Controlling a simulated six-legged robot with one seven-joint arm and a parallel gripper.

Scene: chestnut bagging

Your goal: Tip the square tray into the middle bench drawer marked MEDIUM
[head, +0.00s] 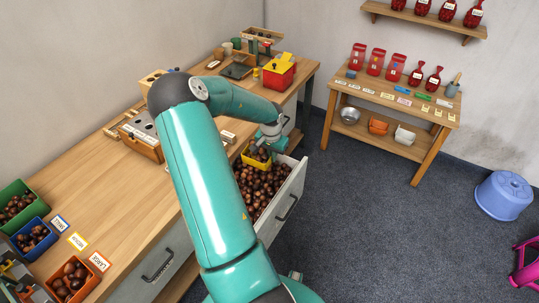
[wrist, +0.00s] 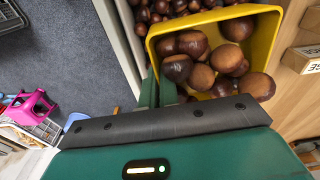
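The square tray is yellow (head: 247,159) and holds several brown chestnuts. In the wrist view the tray (wrist: 262,42) is close, its near wall between my green fingers. My gripper (head: 272,141) is shut on that wall; the fingers (wrist: 158,92) are partly hidden. The tray is over the far end of an open bench drawer (head: 285,203), looking slightly tilted, with chestnuts inside it. The drawer is pulled out and well filled with chestnuts. No MEDIUM mark is readable on it.
The wooden bench (head: 105,190) carries green, blue and orange boxes of chestnuts (head: 38,237) at the left and a red box (head: 279,72) at the back. A second table (head: 420,112) stands right. A blue tub (head: 503,195) and pink stool lie on open grey floor.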

